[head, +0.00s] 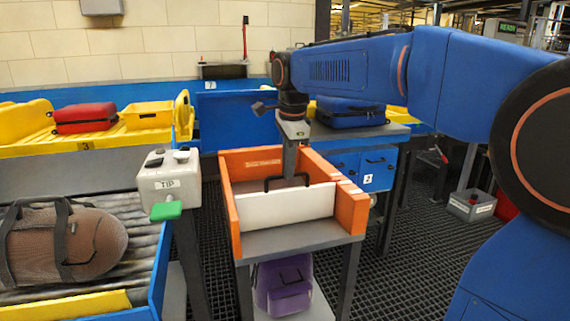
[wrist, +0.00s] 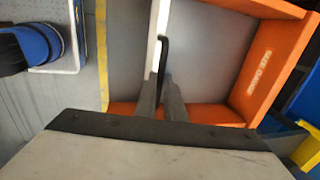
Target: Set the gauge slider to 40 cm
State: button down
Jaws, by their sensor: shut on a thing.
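The size gauge is an open orange box (head: 232,212) on a grey stand, and its orange wall also shows in the wrist view (wrist: 283,50). The slider is a white upright panel (head: 290,219) across the box, with a black bar handle (head: 270,184) on it. In the wrist view the panel shows as a thin white edge (wrist: 153,45) beside the black handle (wrist: 163,52). My gripper (head: 290,174) reaches down into the box and is shut on the handle; its fingers also show in the wrist view (wrist: 162,100). I cannot read a centimetre scale.
A TIP post (head: 172,180) with a green paddle stands left of the gauge. A roller conveyor (head: 140,235) holds a brown bag (head: 95,250). A purple case (head: 284,288) sits under the gauge. A blue case (head: 350,113) lies behind it. The grating floor at right is mostly clear.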

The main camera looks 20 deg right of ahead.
jog(key=s, duration=0.9)
jog(key=shift+s, duration=0.1)
jog(key=c, duration=1.8)
grip_release()
jog(key=shift+s, duration=0.1)
jog(key=shift+c, duration=0.2)
jog(key=s+r, duration=0.3)
jog(key=r, duration=1.4)
jog(key=shift+s, duration=0.15)
